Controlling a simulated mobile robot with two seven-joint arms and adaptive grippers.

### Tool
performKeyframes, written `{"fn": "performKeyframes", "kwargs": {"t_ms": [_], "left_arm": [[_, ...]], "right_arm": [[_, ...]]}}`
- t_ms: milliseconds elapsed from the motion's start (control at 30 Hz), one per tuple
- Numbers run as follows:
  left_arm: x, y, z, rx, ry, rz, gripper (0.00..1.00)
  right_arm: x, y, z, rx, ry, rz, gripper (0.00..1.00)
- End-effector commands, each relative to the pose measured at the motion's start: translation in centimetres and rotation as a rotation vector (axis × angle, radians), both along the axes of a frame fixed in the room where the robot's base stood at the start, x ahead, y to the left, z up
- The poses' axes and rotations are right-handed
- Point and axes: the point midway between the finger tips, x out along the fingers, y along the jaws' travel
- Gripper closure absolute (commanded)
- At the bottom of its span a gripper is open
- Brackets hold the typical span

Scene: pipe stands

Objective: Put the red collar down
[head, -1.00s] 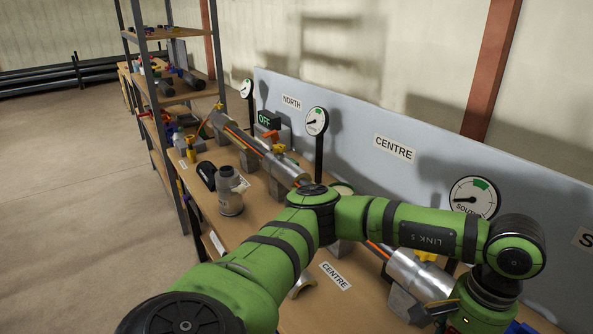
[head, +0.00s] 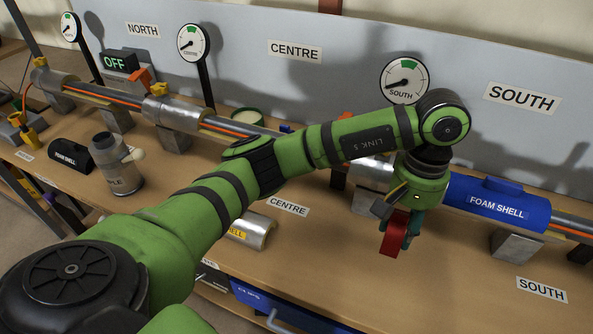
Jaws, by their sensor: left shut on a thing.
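The red collar (head: 392,238) hangs from my left gripper (head: 402,218) in the head view, right of the middle. The gripper points down and is shut on the collar. The collar appears above the bare wood at the front of the bench (head: 330,270); I cannot tell whether it touches the wood. My wrist hides part of the pipe behind. My right gripper is not in view.
A blue foam shell (head: 497,204) sits on the pipe to the right, close to my left gripper. A SOUTH label (head: 541,289) lies on the bench. Gauges (head: 404,80) stand behind the pipe.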

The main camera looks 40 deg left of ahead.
Motion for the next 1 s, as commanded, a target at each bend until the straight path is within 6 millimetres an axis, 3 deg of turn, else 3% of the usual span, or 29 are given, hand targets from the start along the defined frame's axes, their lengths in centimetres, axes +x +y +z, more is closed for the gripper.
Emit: {"fn": "performKeyframes", "kwargs": {"t_ms": [167,400,600,767,1000], "left_arm": [[-1.1,1.9,-1.0,0.002,0.003,0.003,0.89],[-4.0,6.7,-4.2,0.004,0.006,0.003,0.89],[-5.6,9.5,-6.3,0.001,0.003,0.002,0.89],[-5.9,10.1,-7.2,0.001,0.001,0.0,0.89],[-6.0,10.1,-10.4,-0.001,0.003,0.0,0.89]], "right_arm": [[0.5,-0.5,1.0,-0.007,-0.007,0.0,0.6],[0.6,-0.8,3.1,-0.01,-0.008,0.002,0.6],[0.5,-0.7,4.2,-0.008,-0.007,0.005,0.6],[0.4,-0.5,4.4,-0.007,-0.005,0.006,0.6],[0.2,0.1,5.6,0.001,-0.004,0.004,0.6]]}}
